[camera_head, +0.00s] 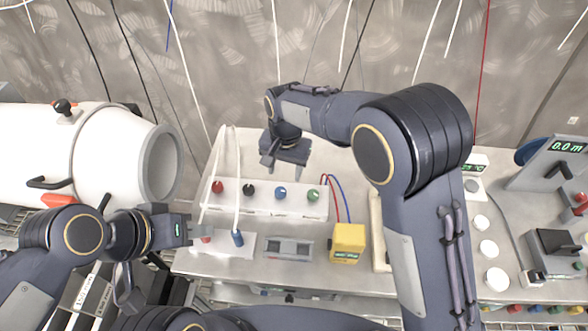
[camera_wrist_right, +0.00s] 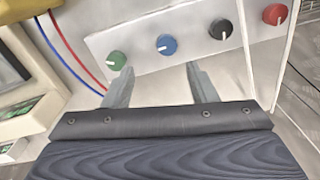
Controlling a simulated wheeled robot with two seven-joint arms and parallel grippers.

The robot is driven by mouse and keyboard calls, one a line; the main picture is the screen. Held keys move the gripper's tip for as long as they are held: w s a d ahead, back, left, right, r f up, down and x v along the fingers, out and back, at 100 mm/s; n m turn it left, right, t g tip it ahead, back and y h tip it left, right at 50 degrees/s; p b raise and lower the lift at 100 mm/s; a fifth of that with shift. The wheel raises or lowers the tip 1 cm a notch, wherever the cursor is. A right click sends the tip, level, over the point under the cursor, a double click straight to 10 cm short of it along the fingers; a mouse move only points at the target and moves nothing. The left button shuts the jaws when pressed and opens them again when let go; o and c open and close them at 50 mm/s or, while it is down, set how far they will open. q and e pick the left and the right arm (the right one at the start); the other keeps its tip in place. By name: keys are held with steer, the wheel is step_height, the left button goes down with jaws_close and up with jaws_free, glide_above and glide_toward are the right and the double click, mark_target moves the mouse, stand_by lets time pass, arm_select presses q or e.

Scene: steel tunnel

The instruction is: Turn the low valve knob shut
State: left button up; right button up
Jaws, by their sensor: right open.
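A white panel (camera_head: 290,207) on the steel table carries a row of knobs: red (camera_head: 218,187), black (camera_head: 248,190), blue (camera_head: 281,193) and green (camera_head: 313,195). I see no readable label telling which is the low valve knob. My right gripper (camera_head: 284,160) hangs over the panel's far side, open and empty. In the right wrist view its fingertips (camera_wrist_right: 157,72) straddle the space just short of the blue knob (camera_wrist_right: 166,44), touching no knob. The green knob (camera_wrist_right: 116,60) lies beyond the left finger. My left gripper (camera_head: 196,231) is at the table's left edge; its finger opening is unclear.
White cords hang beside the panel near red and blue plugs (camera_head: 237,238). A yellow box (camera_head: 347,243) with red and blue wires stands right of the panel. A large white cylinder (camera_head: 110,150) is at left. Instruments (camera_head: 552,178) fill the right side.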

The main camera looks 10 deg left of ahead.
mark_target(280, 190)
steer(key=shift+w+a+f+h, duration=0.25)
steer(key=shift+a+f+h, duration=0.05)
steer(key=shift+a+f, duration=0.5)
step_height(280, 190, down, 8)
steer(key=shift+r+p, duration=0.15)
steer(key=shift+p, duration=0.7)
steer(key=shift+c, duration=0.4)
steer(key=c, duration=0.9)
